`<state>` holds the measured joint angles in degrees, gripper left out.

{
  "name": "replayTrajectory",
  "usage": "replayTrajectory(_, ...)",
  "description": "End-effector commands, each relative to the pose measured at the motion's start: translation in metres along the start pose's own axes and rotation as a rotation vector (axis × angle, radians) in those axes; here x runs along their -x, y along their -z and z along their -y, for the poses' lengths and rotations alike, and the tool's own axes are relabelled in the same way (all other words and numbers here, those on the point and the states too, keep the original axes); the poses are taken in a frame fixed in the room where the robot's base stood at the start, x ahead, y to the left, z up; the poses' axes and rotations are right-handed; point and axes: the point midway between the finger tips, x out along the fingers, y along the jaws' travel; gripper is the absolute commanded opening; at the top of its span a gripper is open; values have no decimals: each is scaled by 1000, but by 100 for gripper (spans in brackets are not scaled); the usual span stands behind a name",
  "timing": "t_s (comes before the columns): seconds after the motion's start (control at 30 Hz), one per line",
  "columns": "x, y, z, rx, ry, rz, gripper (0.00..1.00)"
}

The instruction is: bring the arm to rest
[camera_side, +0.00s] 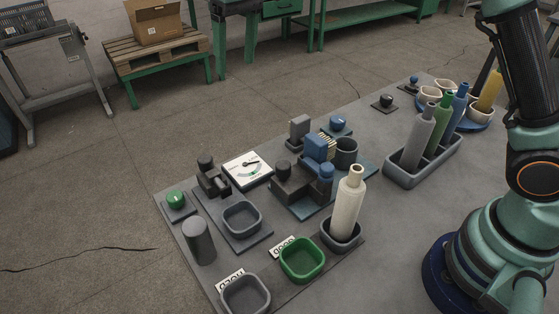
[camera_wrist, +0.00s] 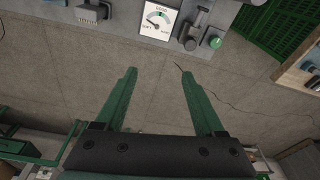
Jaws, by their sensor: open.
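My gripper (camera_wrist: 160,98) shows in the wrist view as two green fingers spread wide apart, with nothing between them. Behind the fingers there is only bare floor, and the work table's edge lies at the top of that view. In the side view my arm rises at the right edge and leaves the frame at the top, so my gripper is out of sight there. The work table (camera_side: 395,240) lies in front of the arm. A cream cone (camera_side: 347,202) stands upright in a grey cup (camera_side: 340,245), apart from my arm.
A grey rack (camera_side: 425,165) holds grey, green and blue cones beside my arm. A blue carousel (camera_side: 468,122) with cups and a yellow cone stands behind it. A green tray (camera_side: 302,259), a grey tray (camera_side: 245,295) and a gauge (camera_side: 247,170) are further left. The table's front right is clear.

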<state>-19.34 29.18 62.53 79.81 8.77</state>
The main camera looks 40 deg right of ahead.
Motion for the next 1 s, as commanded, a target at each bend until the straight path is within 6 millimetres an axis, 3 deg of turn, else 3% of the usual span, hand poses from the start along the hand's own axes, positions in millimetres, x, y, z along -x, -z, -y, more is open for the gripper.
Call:
replayTrajectory(0.03,12,-9,-12,-12,0,-23,71)
replayTrajectory(0.2,36,-43,-45,-45,-4,-86,71)
replayTrajectory(0.43,51,-101,-83,-87,-18,-170,71)
replayTrajectory(0.57,50,-136,-100,-110,-30,-219,71)
replayTrajectory(0.8,30,-200,-122,-149,-59,-300,71)
replayTrajectory(1.0,12,-230,-131,-168,-76,-340,71)
